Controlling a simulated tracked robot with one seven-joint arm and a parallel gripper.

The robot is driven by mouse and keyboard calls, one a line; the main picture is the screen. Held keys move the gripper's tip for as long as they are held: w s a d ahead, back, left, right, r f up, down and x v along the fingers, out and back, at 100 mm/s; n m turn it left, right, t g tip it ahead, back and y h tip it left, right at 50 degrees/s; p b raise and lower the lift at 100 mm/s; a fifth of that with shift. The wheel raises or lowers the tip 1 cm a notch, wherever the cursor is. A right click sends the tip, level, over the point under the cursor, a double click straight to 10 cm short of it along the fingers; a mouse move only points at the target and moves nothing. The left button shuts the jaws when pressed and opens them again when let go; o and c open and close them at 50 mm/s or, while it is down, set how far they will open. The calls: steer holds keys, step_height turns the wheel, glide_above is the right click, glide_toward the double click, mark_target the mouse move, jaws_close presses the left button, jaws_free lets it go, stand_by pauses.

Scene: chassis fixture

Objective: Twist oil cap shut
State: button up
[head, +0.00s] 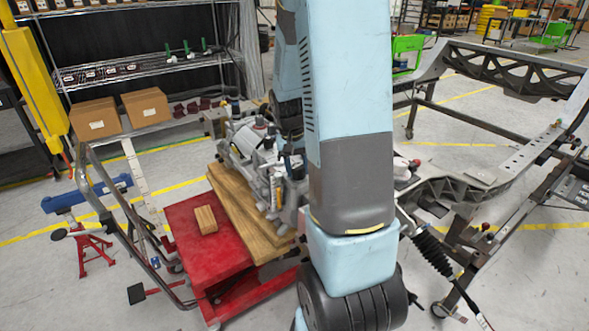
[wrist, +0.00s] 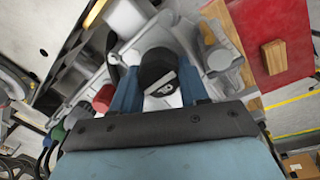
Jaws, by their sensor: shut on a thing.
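The black oil cap (wrist: 157,68) is in the middle of the wrist view, on top of the grey metal engine (wrist: 190,32). My gripper (wrist: 158,85) has its two blue fingers on either side of the cap and is shut on it. A pale patch shows on the cap's near side. How far the cap is turned cannot be told. In the head view the engine (head: 258,150) rests on wooden boards, and my own arm hides the cap and my gripper.
The red lift table (head: 190,225) carries the wooden boards (head: 228,205) and a small wooden block (head: 205,219). A metal chassis frame (head: 455,190) stands at the right. Shelves with cardboard boxes (head: 145,105) are at the back left.

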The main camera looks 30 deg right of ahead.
steer(key=o, duration=0.4)
steer(key=c, duration=0.6)
steer(key=shift+c, duration=0.7)
steer(key=shift+d+m, duration=0.1)
steer(key=shift+m, duration=1.9)
steer(key=shift+m+g, duration=0.3)
steer(key=shift+m, duration=0.7)
steer(key=shift+m+y, duration=0.3)
steer(key=shift+m, duration=0.8)
steer(key=shift+f, duration=0.1)
steer(key=m, duration=0.3)
steer(key=shift+s+d+m+y, duration=0.1)
steer(key=shift+m+y, duration=0.2)
steer(key=shift+m, duration=0.1)
